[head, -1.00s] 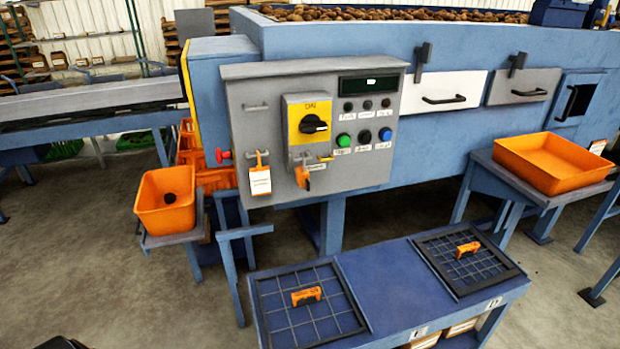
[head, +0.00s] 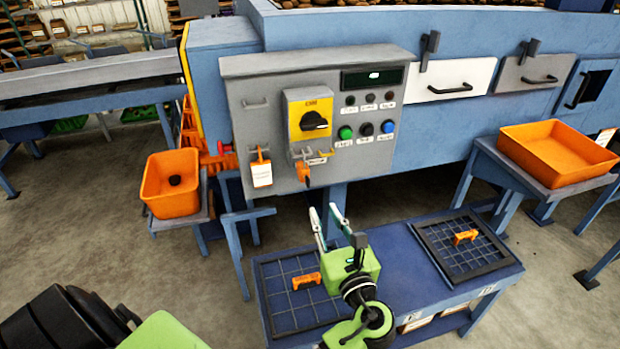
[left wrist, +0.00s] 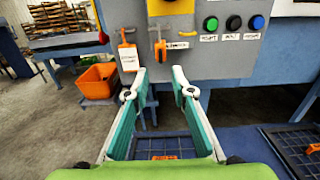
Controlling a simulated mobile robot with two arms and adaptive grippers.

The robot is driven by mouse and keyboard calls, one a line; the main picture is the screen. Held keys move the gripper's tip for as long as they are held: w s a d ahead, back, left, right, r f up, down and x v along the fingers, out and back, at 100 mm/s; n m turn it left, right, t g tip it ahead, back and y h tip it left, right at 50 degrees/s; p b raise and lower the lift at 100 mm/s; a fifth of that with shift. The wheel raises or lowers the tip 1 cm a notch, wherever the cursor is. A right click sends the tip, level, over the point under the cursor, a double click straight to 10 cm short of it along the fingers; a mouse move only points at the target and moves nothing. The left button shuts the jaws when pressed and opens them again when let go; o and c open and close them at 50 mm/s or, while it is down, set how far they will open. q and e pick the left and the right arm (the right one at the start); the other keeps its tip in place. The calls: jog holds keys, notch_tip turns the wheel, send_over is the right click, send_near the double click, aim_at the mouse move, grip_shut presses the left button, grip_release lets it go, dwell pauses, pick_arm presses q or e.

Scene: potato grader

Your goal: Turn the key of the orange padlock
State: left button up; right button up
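The orange padlock (head: 304,173) hangs below the yellow switch plate (head: 309,117) on the grey control box. In the left wrist view the padlock (left wrist: 161,52) shows straight ahead, above and beyond the gap between my fingertips. Its key is too small to make out surely. My left gripper (head: 326,212) is open and empty, below the padlock and in front of the box, its fingers pointing up towards it. Both spread fingers also show in the left wrist view (left wrist: 157,76), apart from the padlock. My right gripper is not in view.
A white tag (head: 262,175) on an orange holder hangs left of the padlock, near a red knob (head: 224,147). An orange bin (head: 154,203) stands farther left. The blue table (head: 400,250) with two grid panels lies below. Open air separates the fingers from the box.

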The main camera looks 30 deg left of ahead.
aim_at(309, 181)
pick_arm(q)
jog(key=p+x, duration=0.3)
jog(key=x, duration=0.8)
jog(key=shift+w+a, duration=0.15)
jog(key=shift+w+a+f, duration=0.15)
jog(key=shift+w+a, duration=0.3)
jog(key=shift+a, duration=0.05)
grip_shut()
